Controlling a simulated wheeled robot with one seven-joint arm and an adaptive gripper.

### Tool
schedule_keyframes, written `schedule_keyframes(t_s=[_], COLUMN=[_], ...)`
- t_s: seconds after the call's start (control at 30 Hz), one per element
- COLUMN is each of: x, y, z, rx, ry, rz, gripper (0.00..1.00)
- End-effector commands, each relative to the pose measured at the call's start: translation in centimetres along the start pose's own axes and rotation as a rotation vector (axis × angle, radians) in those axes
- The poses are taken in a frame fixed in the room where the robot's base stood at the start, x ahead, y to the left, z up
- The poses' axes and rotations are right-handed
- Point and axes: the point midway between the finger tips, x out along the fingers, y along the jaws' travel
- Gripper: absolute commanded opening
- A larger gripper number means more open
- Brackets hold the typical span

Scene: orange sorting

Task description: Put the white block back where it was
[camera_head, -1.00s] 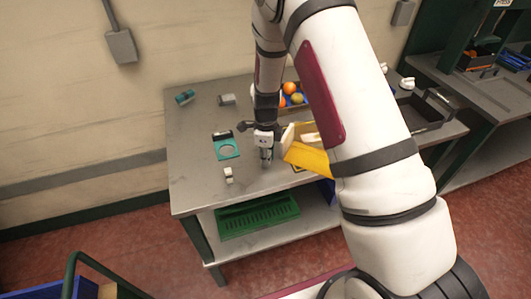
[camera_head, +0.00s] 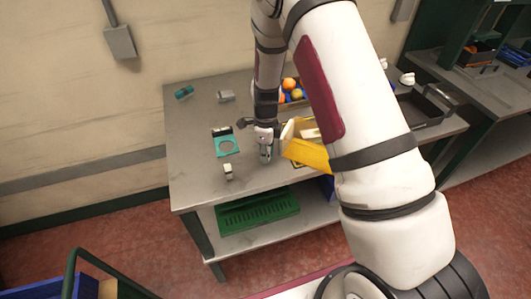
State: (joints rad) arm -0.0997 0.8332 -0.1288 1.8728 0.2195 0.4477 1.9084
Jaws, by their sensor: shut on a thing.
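A small white block (camera_head: 228,169) with dark parts sits near the front left of the grey table (camera_head: 192,190). My gripper (camera_head: 265,157) points down over the table, to the right of this block and apart from it. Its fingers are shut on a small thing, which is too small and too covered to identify. A teal piece with a round opening (camera_head: 227,146) lies to the left of my gripper. A yellow bin (camera_head: 308,154) stands just right of my gripper, with a pale thing inside, and my arm hides its right part.
A tray of oranges and other round things (camera_head: 291,93) stands behind the bin. A grey piece (camera_head: 226,96) and a teal item (camera_head: 184,92) lie at the back left. A green crate (camera_head: 257,213) is on the lower shelf. The table's left side is mostly clear.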

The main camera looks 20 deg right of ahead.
Motion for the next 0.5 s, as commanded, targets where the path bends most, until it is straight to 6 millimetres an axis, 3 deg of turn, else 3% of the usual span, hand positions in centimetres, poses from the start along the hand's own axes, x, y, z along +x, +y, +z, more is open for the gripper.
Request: schedule_keyframes(t_s=[0.5], x=[0.76], y=[0.0], z=[0.01], rx=[0.001], ry=[0.0], rz=[0.0], gripper=[0.0])
